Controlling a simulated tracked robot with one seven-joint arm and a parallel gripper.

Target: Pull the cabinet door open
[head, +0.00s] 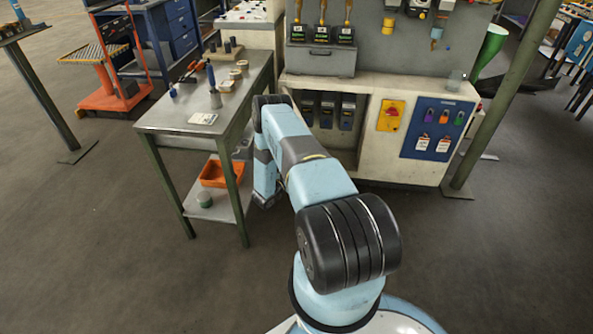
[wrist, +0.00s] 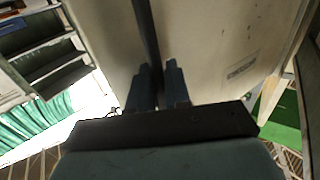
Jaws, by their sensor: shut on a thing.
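The cream cabinet (head: 405,160) stands at centre right in the head view, with an open-fronted recess holding dark upright items. My arm crosses in front of its left part, and my gripper is hidden there. In the wrist view, my gripper (wrist: 160,78) points at cream panels of the cabinet (wrist: 225,45). A dark narrow strip (wrist: 147,30) runs between the panels down to my fingers. My fingers are close together, shut on part of the cabinet door. Which part they hold, and how far the door stands open, I cannot tell.
A metal workbench (head: 180,120) with tools stands close left of my arm, an orange bin (head: 222,173) on its lower shelf. A post (head: 505,90) stands right of the cabinet. An orange trolley (head: 115,92) is farther back left.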

